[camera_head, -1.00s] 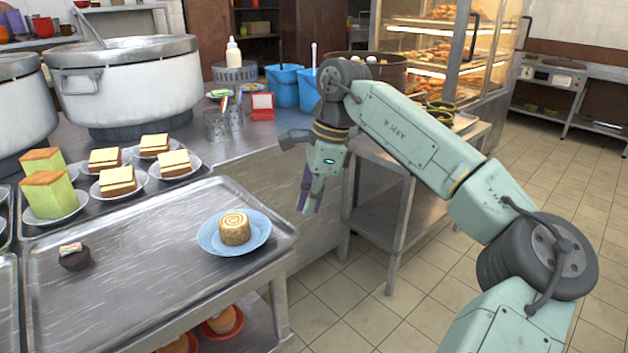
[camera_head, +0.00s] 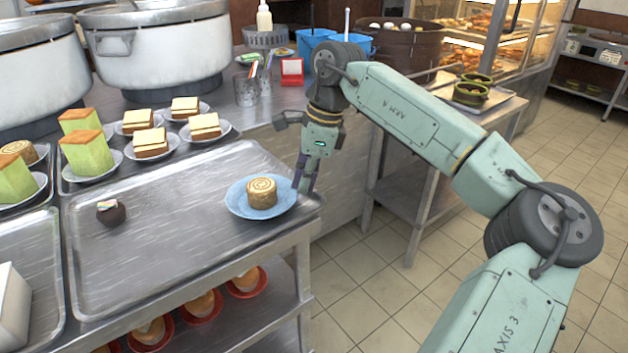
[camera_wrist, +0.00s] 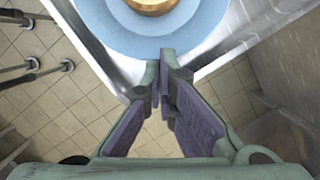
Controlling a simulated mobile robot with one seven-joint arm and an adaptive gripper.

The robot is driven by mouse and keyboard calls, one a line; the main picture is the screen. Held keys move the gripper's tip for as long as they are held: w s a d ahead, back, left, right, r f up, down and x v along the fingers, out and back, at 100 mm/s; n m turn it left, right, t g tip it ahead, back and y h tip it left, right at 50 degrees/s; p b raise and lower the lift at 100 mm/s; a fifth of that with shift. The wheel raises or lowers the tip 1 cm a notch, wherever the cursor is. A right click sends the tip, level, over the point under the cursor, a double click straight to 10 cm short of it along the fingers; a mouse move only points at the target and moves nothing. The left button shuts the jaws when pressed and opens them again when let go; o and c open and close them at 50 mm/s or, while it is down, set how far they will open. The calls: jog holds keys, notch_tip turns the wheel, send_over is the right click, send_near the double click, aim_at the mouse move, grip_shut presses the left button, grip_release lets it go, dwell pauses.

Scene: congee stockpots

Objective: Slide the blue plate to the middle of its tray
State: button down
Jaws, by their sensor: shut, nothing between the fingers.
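The blue plate (camera_head: 241,203) holds a round swirl cake (camera_head: 261,191) and sits at the right end of a metal tray (camera_head: 165,240). My gripper (camera_head: 302,188) is shut and empty, pointing down at the plate's right side, by the tray's right edge. In the wrist view my fingertips (camera_wrist: 165,62) are at the rim of the blue plate (camera_wrist: 120,30), with the cake (camera_wrist: 152,4) partly cut off at the top. I cannot tell whether they touch the plate.
A dark round cake (camera_head: 111,212) sits on the tray's left part; the tray's middle is clear. Another tray behind holds sandwich cakes (camera_head: 150,141) and green cakes (camera_head: 88,155) on plates. Large pots (camera_head: 160,50) stand on the counter. Red bowls (camera_head: 248,284) are on the shelf below.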

aim_at(241, 200)
jog(key=a, duration=1.2)
jog(key=shift+s, duration=0.25)
